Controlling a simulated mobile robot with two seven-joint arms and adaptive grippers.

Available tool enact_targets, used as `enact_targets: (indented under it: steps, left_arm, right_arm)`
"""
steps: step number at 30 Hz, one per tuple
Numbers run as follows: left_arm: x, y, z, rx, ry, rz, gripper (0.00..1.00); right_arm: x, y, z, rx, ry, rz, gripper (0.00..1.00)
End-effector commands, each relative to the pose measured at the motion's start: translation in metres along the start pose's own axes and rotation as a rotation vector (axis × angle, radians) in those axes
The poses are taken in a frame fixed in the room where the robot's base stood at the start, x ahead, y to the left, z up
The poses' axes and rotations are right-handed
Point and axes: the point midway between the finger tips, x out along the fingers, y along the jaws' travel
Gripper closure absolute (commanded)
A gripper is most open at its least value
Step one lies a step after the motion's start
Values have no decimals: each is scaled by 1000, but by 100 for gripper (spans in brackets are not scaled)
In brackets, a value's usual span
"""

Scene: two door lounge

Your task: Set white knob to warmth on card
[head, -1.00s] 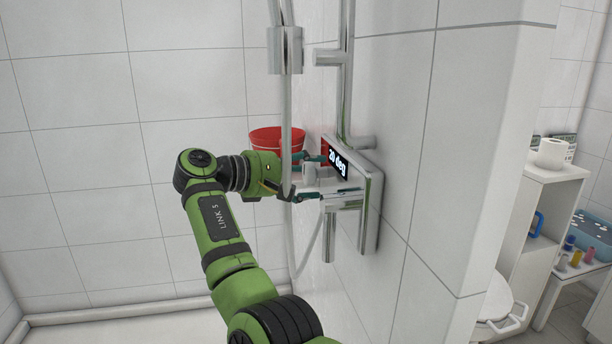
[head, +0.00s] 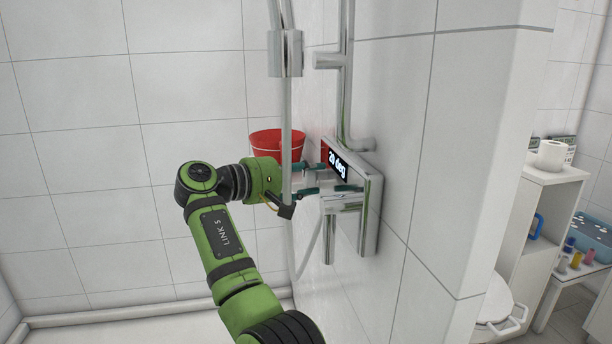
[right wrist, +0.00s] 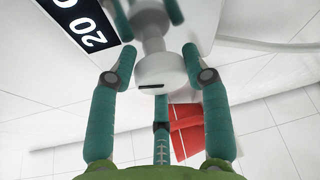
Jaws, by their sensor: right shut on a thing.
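The white knob (right wrist: 160,70) is round, with a dark slot mark on its face, and shows between my teal fingers in the right wrist view. My right gripper (head: 318,178) is shut on it at the chrome shower unit (head: 372,215); my fingers hide most of the knob in the head view. The unit's black display (head: 337,162) reads "20 deg" in white, and part of it also shows in the right wrist view (right wrist: 88,28). I cannot make out a readable card. My left gripper is not in view.
A chrome riser pipe (head: 348,80) and a hose (head: 286,120) run close by my right gripper. A red bucket (head: 270,143) stands behind it.

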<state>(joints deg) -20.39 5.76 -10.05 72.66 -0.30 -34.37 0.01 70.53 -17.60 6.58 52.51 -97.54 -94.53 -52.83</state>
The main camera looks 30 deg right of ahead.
Motion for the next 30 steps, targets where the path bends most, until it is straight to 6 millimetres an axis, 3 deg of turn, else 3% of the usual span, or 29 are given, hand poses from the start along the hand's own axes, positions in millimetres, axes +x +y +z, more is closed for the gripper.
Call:
enact_targets:
  steps: [7, 20, 30]
  left_arm:
    - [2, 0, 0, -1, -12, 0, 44]
    - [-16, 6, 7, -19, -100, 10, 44]
    - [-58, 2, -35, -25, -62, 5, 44]
  right_arm:
    - [1, -5, -2, 208, 1, 86, 85]
    - [2, -6, -3, 586, 1, 244, 85]
    - [2, -4, -3, 860, 2, 359, 85]
